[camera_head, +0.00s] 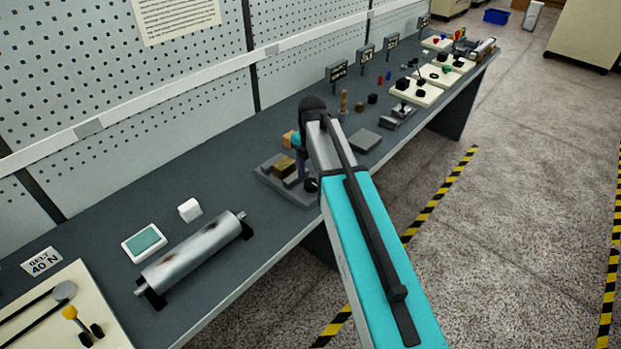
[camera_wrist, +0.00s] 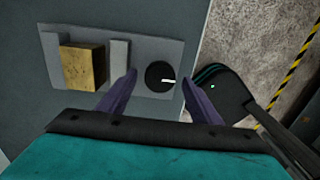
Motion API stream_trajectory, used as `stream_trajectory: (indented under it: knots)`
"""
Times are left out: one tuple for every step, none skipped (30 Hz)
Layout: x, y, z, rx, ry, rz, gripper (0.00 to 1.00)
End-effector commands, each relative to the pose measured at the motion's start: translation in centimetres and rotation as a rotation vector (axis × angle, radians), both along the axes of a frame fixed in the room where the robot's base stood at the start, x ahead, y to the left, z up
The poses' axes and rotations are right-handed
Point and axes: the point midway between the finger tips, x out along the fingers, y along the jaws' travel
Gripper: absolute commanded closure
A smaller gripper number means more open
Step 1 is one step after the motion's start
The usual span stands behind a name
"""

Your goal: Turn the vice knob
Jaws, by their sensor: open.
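The vice is a grey base (camera_wrist: 145,52) with upright jaws on the bench, and a brass-coloured block (camera_wrist: 83,66) sits between them. In the wrist view, the black round knob (camera_wrist: 158,76) with a white mark is at the right end of the base. My gripper (camera_wrist: 160,82) is open, its two purple fingers on either side of the knob in that view. I cannot tell whether they touch it. In the head view, the vice base (camera_head: 268,182), block (camera_head: 284,165) and knob (camera_head: 311,185) show beside my arm, which partly hides them.
The bench (camera_head: 105,228) runs along a pegboard wall (camera_head: 180,80). A metal roller (camera_head: 195,252), a teal-screened device (camera_head: 144,242) and a white cube (camera_head: 189,209) stand at left. A flat grey plate (camera_head: 364,140) and several small parts lie beyond the vice. The floor at right is open.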

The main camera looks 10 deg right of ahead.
Motion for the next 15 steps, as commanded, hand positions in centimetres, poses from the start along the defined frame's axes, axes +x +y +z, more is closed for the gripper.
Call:
stream_trajectory:
  knots:
    - [-0.1,0.0,-0.3,0.000,0.002,0.000,0.42]
    - [-0.1,0.0,-0.5,0.000,0.002,0.000,0.42]
    - [-0.1,0.0,-0.7,0.000,0.001,0.000,0.42]
    - [-0.1,0.0,-0.9,0.000,0.001,0.000,0.42]
    - [-0.1,0.0,-1.0,0.000,0.001,0.001,0.42]
    - [0.0,0.0,-1.1,-0.001,0.001,0.001,0.42]
    - [0.0,0.0,-1.2,0.000,0.000,0.001,0.42]
    - [0.0,0.0,-1.3,0.000,0.000,0.001,0.42]
    - [0.0,0.1,-1.3,0.000,0.000,0.001,0.42]
    - [0.0,0.1,-1.3,0.000,0.000,0.001,0.42]
    - [0.0,0.1,-1.4,0.000,0.000,0.001,0.42]
    - [0.0,0.1,-1.4,0.000,0.000,0.001,0.42]
    - [0.0,0.1,-1.4,0.000,0.000,0.001,0.42]
    - [0.0,0.1,-1.4,0.000,0.000,0.001,0.42]
    - [0.0,0.1,-1.4,0.000,0.000,0.001,0.42]
